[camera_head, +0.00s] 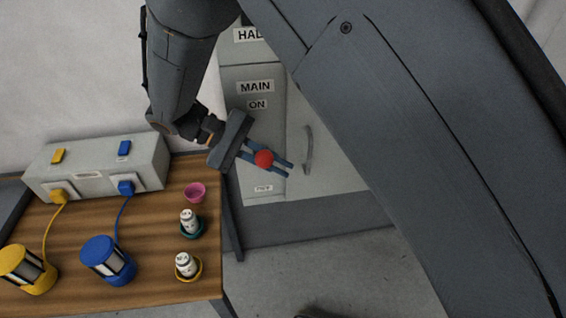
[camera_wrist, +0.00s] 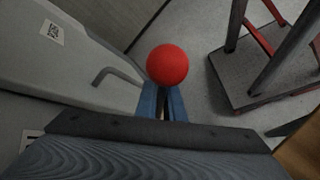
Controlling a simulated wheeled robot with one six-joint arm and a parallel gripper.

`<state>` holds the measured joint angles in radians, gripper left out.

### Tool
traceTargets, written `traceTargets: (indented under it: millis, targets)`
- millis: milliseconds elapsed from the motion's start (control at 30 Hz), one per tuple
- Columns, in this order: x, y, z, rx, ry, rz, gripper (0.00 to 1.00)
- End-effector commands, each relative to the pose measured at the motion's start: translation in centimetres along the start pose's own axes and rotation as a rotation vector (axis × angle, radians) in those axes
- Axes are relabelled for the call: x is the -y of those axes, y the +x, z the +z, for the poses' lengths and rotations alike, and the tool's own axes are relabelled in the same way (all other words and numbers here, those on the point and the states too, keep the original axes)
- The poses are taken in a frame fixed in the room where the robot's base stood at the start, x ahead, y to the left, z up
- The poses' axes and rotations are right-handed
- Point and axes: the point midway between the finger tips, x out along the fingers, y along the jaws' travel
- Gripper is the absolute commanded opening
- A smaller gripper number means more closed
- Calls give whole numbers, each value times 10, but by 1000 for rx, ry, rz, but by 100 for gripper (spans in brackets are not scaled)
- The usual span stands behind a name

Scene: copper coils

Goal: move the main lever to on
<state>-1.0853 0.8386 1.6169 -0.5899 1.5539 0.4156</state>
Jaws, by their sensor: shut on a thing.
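The main lever's red ball knob (camera_head: 264,158) shows in the head view in front of the grey cabinet (camera_head: 262,80), between the MAIN and ON labels above and a small label near the cabinet's bottom. My gripper (camera_head: 268,160) has its blue fingers at the knob, one on each side. In the wrist view the red knob (camera_wrist: 167,65) sits at the tips of the blue fingers (camera_wrist: 163,100), which are shut on the lever. The lever's shaft is mostly hidden by the fingers. The ON label (camera_head: 257,104) is above the knob.
A cabinet handle (camera_head: 308,150) is right of the knob.

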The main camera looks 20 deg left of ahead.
Motion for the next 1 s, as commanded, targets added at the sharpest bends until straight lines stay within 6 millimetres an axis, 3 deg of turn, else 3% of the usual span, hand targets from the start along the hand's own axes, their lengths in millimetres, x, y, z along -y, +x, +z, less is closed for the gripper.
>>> traceTargets:
  millis: [400,433,533,833,1000]
  targets:
    - [-1,-3,0,0,-5,-1,0]
    - [-1,-3,0,0,-5,-1,13]
    - [-1,-2,0,1,-4,-1,27]
    - [-1,-2,0,3,-4,-2,27]
    - [0,-19,-2,0,-3,-2,27]
